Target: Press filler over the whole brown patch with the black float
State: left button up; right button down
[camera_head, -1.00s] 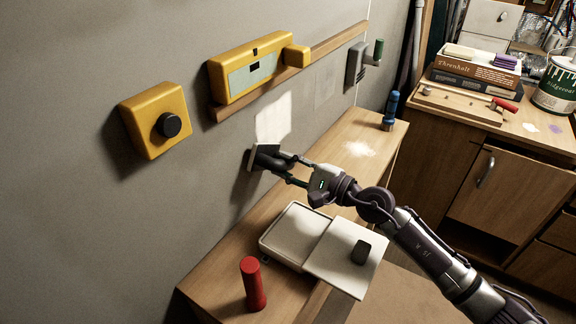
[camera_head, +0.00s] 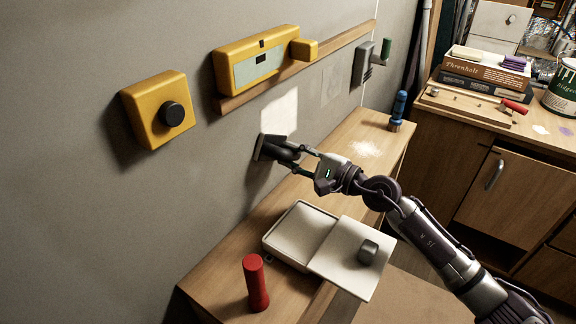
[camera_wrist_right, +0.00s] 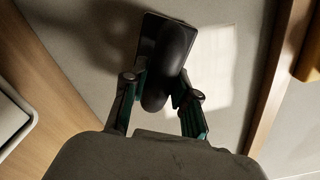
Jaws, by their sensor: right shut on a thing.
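My right gripper (camera_head: 297,157) is shut on the black float (camera_head: 274,147), holding it at the wall just below a whitish patch (camera_head: 280,113). The float's upper edge meets the patch's lower edge; whether it touches the wall cannot be told. In the right wrist view, the float (camera_wrist_right: 166,62) stands between the two fingers of the gripper (camera_wrist_right: 160,93), its plate tilted, with the bright patch (camera_wrist_right: 212,72) beside and partly behind it. No clearly brown area shows; the float hides part of the wall. My left gripper is out of view.
A wooden rail (camera_head: 345,46) and yellow boxes (camera_head: 255,62) are above the patch. On the bench below are a white tray (camera_head: 298,232) with a lid-like panel (camera_head: 345,270), a red cylinder (camera_head: 256,283), white powder (camera_head: 366,148) and a blue-handled brush (camera_head: 398,110).

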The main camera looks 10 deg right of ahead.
jog(key=shift+w+d+f+b, duration=0.2)
jog(key=shift+w+d+b, duration=0.1)
jog(key=shift+d+b, duration=0.05)
jog(key=shift+w+d+r+b, duration=0.15)
jog(key=shift+w+d+b, duration=0.1)
jog(key=shift+d+b, duration=0.15)
jog(key=shift+w+a, duration=0.1)
jog(key=shift+w, duration=0.05)
jog(key=shift+a+r, duration=0.1)
jog(key=shift+r, duration=0.05)
jog(key=s+a+p, duration=0.1)
jog(key=p, duration=0.1)
jog(key=shift+s+a+r+p, duration=0.15)
jog(key=shift+s+a+p, duration=0.15)
jog(key=shift+s, duration=0.05)
jog(key=shift+s+a+p, duration=0.55)
jog(key=shift+p, duration=0.05)
jog(key=shift+f, duration=0.25)
pick_arm(q)
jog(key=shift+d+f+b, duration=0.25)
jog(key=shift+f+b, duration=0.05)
jog(key=shift+b, duration=0.85)
pick_arm(e)
jog(key=v, duration=0.6)
jog(key=shift+r, duration=0.1)
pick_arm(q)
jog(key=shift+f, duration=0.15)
